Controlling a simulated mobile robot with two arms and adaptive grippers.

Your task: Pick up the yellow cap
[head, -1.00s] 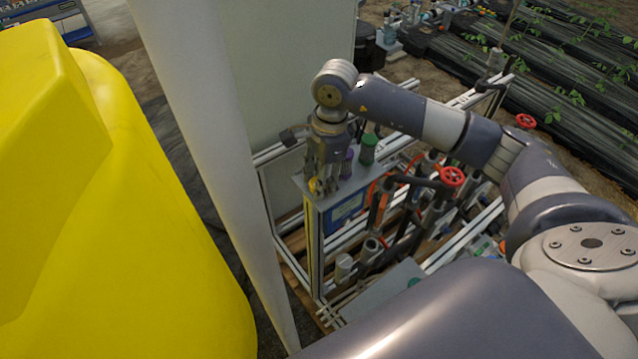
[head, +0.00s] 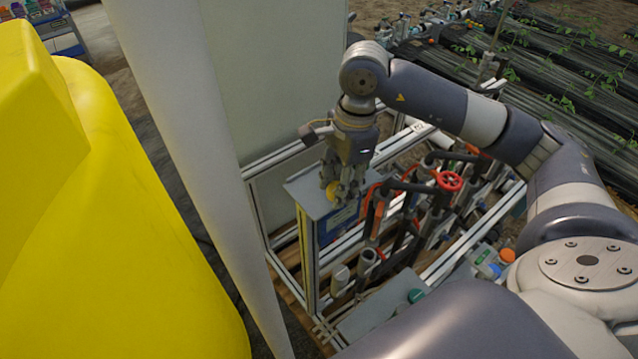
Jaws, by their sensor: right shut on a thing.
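The yellow cap (head: 333,191) shows as a small yellow patch between the fingers of my right gripper (head: 342,192). My right gripper points down and is shut on the cap, over the front right part of a small grey shelf plate (head: 306,189). The fingers hide part of the cap, and I cannot tell whether it is clear of the plate. My left gripper is not in view.
A large yellow tank (head: 110,220) and a pale post (head: 190,150) fill the left. Right of the plate are dark pipes and a red valve handwheel (head: 449,181) within an aluminium frame (head: 309,262). A grey panel (head: 270,80) stands behind.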

